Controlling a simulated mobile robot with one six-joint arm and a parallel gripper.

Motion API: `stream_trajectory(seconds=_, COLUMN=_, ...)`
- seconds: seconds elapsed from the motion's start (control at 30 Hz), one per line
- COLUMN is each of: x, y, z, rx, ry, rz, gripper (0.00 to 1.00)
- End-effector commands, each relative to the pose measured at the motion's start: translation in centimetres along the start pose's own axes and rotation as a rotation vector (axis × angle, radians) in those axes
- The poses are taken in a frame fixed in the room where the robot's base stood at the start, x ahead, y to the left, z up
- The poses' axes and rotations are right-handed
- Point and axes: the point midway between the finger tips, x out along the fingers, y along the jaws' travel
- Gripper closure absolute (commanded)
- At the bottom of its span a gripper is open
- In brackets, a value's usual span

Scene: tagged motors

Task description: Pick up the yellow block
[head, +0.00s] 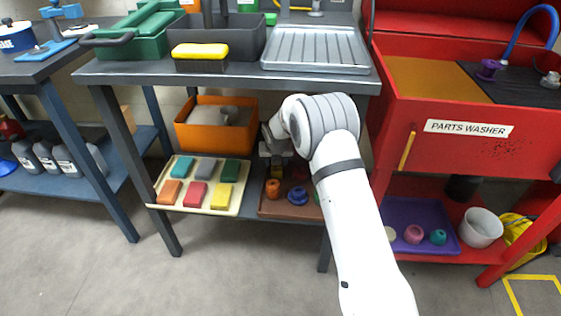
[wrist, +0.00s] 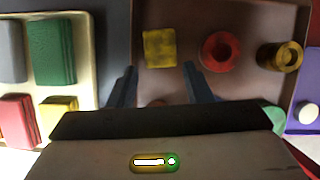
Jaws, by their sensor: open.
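A yellow square block (wrist: 159,48) lies in the brown tray (wrist: 205,89) in the wrist view, ahead of my gripper and roughly between the lines of its fingers. My gripper (wrist: 159,82) is open and empty, its two dark fingers apart. Another yellow block (head: 221,197) lies in the front right of the cream tray (head: 200,209). It also shows partly in the wrist view (wrist: 60,103).
In the wrist view a red ring (wrist: 219,51) and a mustard spool (wrist: 279,57) lie right of the square block. An orange bin (head: 190,133) stands behind. The tabletop (head: 130,73) is above the shelf, and a table leg (head: 325,248) stands at front right.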

Motion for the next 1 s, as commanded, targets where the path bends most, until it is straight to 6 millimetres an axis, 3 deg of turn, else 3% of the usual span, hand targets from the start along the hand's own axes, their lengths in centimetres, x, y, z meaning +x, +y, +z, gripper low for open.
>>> stream_trajectory(seconds=0.6, x=7.5, y=-0.5, z=0.0, rx=0.007, ry=0.001, rz=-0.003, gripper=0.55)
stream_trajectory(seconds=0.9, x=7.8, y=-0.5, z=0.1, rx=0.007, ry=0.000, rz=-0.003, gripper=0.55)
stream_trajectory(seconds=1.0, x=7.8, y=-0.5, z=0.1, rx=0.008, ry=0.000, rz=-0.003, gripper=0.62)
